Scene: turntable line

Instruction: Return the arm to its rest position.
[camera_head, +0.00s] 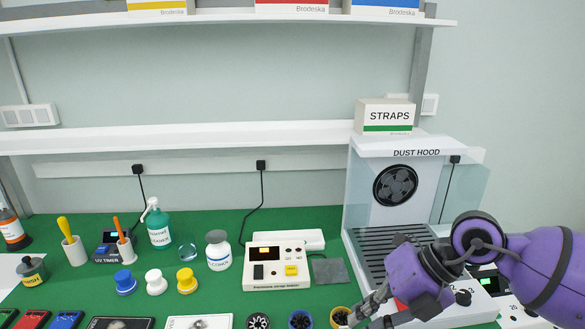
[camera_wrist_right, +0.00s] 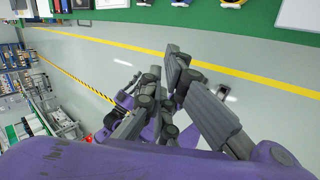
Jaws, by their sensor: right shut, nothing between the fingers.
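My right arm (camera_head: 500,262), purple with dark grey joints, comes in from the right edge in the head view. It reaches over the front of the dust hood (camera_head: 400,150). My right gripper (camera_head: 364,314) is shut and empty at the lower edge of the picture, near the front of the bench, and partly cut off there. In the right wrist view my right gripper (camera_wrist_right: 168,82) shows its grey fingers above the grey floor, with nothing held. My left gripper does not show in the head view.
The green bench (camera_head: 330,215) carries a white device (camera_head: 278,268), a white bottle (camera_head: 218,252), a green pump bottle (camera_head: 157,226) and several coloured knobs. Small black-filled cups (camera_head: 300,319) stand close left of the right gripper. A shelf (camera_head: 200,137) runs above, with a STRAPS box (camera_head: 385,116).

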